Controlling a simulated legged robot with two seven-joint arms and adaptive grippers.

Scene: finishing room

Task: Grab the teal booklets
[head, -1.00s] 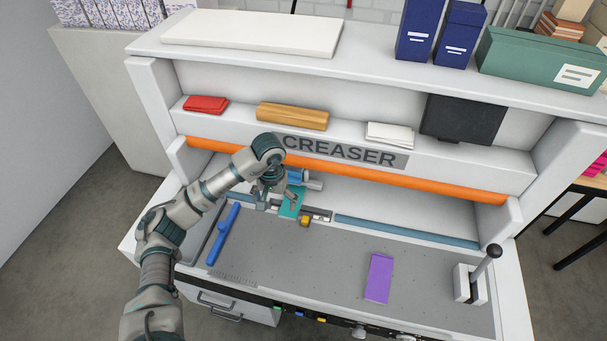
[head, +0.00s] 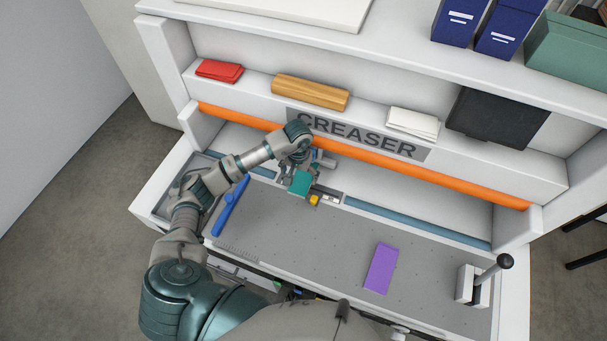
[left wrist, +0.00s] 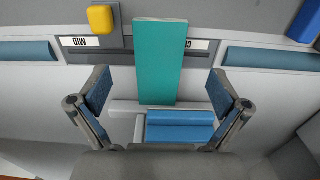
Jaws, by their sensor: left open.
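A teal booklet (head: 300,183) lies at the back of the creaser bed, by the label strip; its far part is hidden under my gripper. In the left wrist view the teal booklet (left wrist: 159,62) shows as an upright rectangle between my fingers, with a gap on each side. My left gripper (head: 299,178) is open around it, its blue-padded fingertips (left wrist: 159,88) apart and not touching it. I see only one teal booklet clearly. My right gripper is not in view.
A yellow block (head: 314,199) sits close beside the booklet, and a blue roller-like part (left wrist: 180,127) lies behind it. A blue bar (head: 230,205) is to the left. A purple booklet (head: 381,269) lies on the grey bed (head: 310,240). An orange bar (head: 450,184) runs above.

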